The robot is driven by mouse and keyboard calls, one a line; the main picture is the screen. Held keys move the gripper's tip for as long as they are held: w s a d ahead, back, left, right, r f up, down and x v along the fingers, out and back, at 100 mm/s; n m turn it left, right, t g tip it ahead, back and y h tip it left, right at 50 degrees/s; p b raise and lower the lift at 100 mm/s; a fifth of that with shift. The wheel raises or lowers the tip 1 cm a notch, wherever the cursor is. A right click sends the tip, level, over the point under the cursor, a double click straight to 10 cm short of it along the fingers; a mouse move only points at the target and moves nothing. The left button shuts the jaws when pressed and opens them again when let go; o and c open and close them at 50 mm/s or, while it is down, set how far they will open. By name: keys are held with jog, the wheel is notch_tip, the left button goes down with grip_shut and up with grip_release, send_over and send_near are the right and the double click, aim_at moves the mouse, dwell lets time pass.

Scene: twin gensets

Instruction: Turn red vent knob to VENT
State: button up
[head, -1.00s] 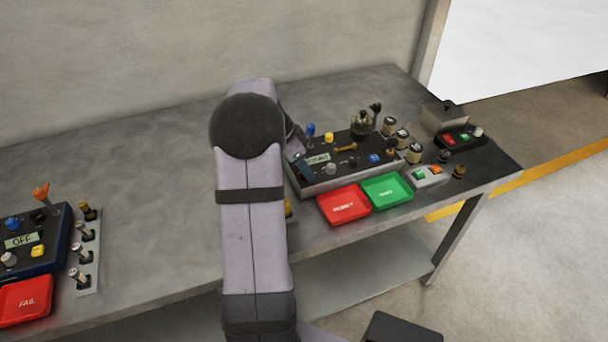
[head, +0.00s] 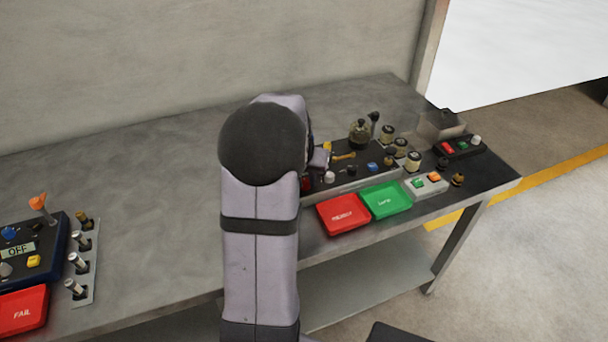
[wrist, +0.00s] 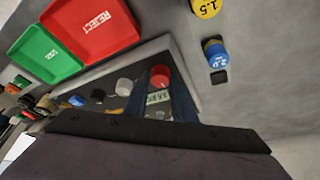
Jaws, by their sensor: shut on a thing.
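The red vent knob (wrist: 160,76) sits at the corner of the dark control panel (wrist: 185,60), between my fingertips in the wrist view. In the head view the red knob (head: 306,183) shows just right of my arm, at the left end of the panel (head: 340,190). My gripper (wrist: 159,82) is shut on the knob, one dark finger on each side. My arm hides most of the gripper and the panel's left part in the head view. I cannot read the knob's pointer or its VENT mark.
A small display (wrist: 158,97) and a white knob (wrist: 124,87) are close to my fingers. A red REJECT tray (head: 343,214) and a green tray (head: 386,200) lie before the panel. Blue (wrist: 218,58) and yellow (wrist: 206,7) labelled cylinders stand beside it.

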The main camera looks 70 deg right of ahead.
jog(key=shift+s+n+t+p, duration=0.1)
jog(key=shift+n+t+p, duration=0.35)
jog(key=shift+n, duration=0.65)
jog(key=shift+y, duration=0.3)
jog(key=o, duration=1)
jog(key=shift+r, duration=0.1)
jog(key=b+v, duration=0.2)
jog(key=v, duration=0.5)
